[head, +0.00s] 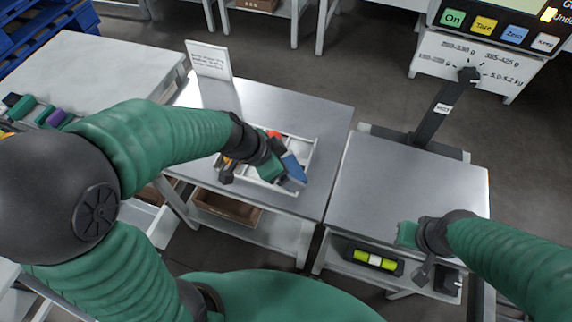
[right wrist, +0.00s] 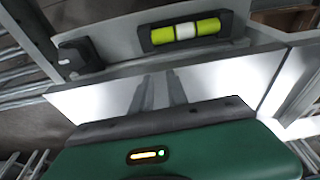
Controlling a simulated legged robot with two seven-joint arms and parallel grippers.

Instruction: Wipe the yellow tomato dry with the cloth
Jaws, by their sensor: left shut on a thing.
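My left gripper (head: 279,164) reaches down over a white tray (head: 311,150) on the middle steel table. It is shut on a blue cloth (head: 293,168), which shows at its tip. A red-orange tomato (head: 273,135) shows just behind the gripper. A yellow-orange patch (head: 228,160) shows left of the gripper, mostly hidden by it; I cannot tell whether it is the yellow tomato. Whether the cloth touches a tomato is hidden.
A sign card (head: 208,60) stands at the back of the middle table. The scale's post (head: 440,105) and display (head: 500,28) rise behind the plate. A spirit level (head: 375,260) sits below the plate's front edge. A side table (head: 90,70) at left holds coloured items.

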